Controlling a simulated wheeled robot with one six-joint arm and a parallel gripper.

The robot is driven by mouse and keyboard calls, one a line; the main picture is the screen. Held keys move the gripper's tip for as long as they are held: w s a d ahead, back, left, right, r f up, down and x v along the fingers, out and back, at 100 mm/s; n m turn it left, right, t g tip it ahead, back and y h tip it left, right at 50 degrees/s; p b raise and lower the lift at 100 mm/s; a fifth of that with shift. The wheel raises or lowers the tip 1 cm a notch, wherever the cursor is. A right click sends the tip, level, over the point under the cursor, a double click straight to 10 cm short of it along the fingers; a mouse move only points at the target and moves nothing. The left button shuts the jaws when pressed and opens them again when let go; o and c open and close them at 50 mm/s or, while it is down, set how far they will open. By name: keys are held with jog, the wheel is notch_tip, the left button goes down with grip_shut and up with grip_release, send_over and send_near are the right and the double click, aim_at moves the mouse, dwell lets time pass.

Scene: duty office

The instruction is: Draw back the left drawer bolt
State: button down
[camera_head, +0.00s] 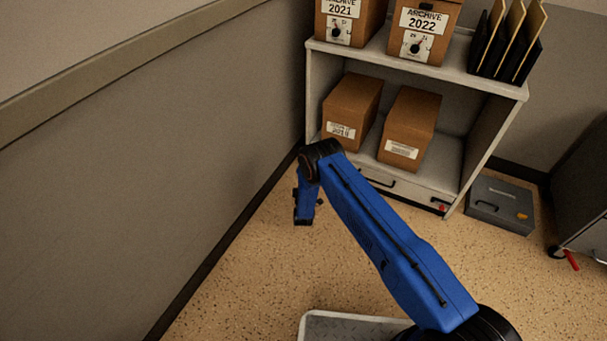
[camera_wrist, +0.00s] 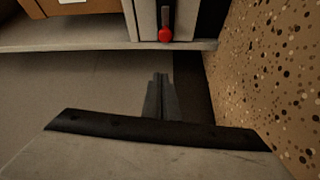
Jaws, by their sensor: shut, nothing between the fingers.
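The drawer (camera_head: 412,191) is the low white front at the bottom of the shelf unit, with a dark handle (camera_head: 380,183). A red knob (camera_head: 442,208) shows at its right end; its left end is hidden behind my arm. In the wrist view a bolt with a red knob (camera_wrist: 166,35) sits in a slot on a pale panel; I take it for the left bolt. My gripper (camera_wrist: 159,78) is shut and empty, with its fingertips apart from the knob and just below it in the picture.
A wall stands close on the left. A grey case (camera_head: 498,204) lies on the floor right of the unit, and a dark cabinet (camera_head: 585,190) stands at the far right. The speckled floor (camera_head: 240,290) in front is clear.

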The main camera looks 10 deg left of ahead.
jog(key=w+d, duration=0.2)
jog(key=w, duration=0.5)
jog(key=shift+d, duration=0.3)
jog(key=shift+w+f, duration=0.1)
dwell(0.3)
jog(key=shift+s+d, duration=0.25)
jog(key=shift+d, duration=0.4)
jog(key=shift+s+d, duration=0.2)
jog(key=shift+d, duration=0.4)
jog(key=shift+s+d, duration=0.25)
jog(key=shift+d, duration=0.4)
